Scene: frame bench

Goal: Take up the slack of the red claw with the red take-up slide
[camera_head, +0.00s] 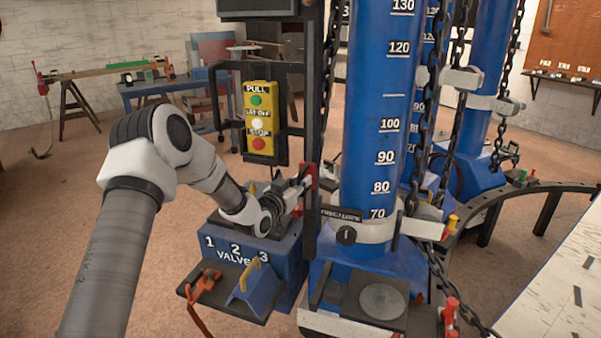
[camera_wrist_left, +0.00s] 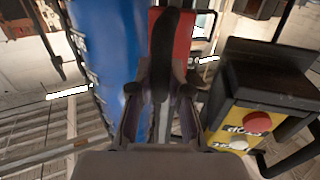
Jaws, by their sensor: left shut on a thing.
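The red take-up slide (camera_head: 313,177) is a small upright red piece on the dark post left of the near blue tower. In the left wrist view its red plate (camera_wrist_left: 180,40) stands behind a dark upright handle (camera_wrist_left: 168,55). My left gripper (camera_head: 300,187) reaches it from the left; in the wrist view its fingers (camera_wrist_left: 160,112) are shut around the handle's lower end. Their exact contact is hard to see. A red fitting (camera_head: 450,312) sits near the chain at the lower right; I cannot tell if it is the red claw. My right gripper is out of view.
The blue tower (camera_head: 377,120) stands right of the gripper, with chains (camera_head: 425,120) hanging beside it. A yellow button panel (camera_head: 260,120) is close behind and left. Below is the blue valve box (camera_head: 262,262), with a red-handled tool (camera_head: 205,285) on its tray.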

